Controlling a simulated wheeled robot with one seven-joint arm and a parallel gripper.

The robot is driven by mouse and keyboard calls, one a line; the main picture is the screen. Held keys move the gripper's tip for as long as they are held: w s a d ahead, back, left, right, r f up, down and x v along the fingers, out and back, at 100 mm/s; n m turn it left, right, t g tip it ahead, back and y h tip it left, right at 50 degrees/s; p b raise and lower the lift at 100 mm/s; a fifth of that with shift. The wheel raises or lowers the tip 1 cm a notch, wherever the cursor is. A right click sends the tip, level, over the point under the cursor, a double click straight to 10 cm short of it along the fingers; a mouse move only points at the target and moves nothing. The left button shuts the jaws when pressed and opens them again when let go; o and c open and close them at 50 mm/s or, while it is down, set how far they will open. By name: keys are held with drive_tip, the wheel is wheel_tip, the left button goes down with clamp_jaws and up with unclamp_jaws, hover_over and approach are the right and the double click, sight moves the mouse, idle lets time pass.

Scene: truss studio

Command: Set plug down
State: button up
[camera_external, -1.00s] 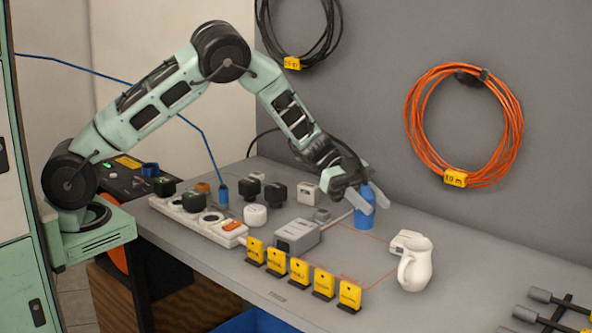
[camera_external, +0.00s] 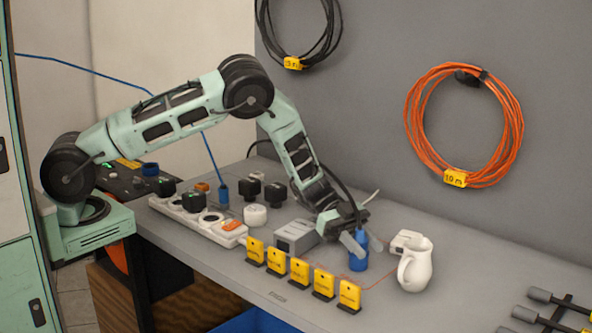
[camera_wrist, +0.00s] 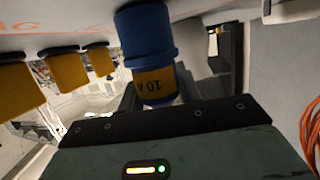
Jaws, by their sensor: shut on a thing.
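The plug is a blue cylinder (camera_external: 359,260) with a yellow "10 A" band that shows in the wrist view (camera_wrist: 147,40). My gripper (camera_external: 354,243) is shut on the plug's upper part, from above. The plug is upright, at or just above the grey bench top, within or beside a thin red outline. I cannot tell whether its lower end touches the bench. The gripper's fingers hide part of it.
A white jug (camera_external: 415,266) and a small pale block (camera_external: 406,241) stand just right of the plug. Several yellow tags (camera_external: 299,271) line the bench front to the left. A grey box (camera_external: 296,236) and a power strip (camera_external: 200,220) lie further left.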

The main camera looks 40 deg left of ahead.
drive_tip(key=shift+f, duration=0.15)
drive_tip(key=o, duration=1.1)
drive_tip(key=shift+c, duration=0.2)
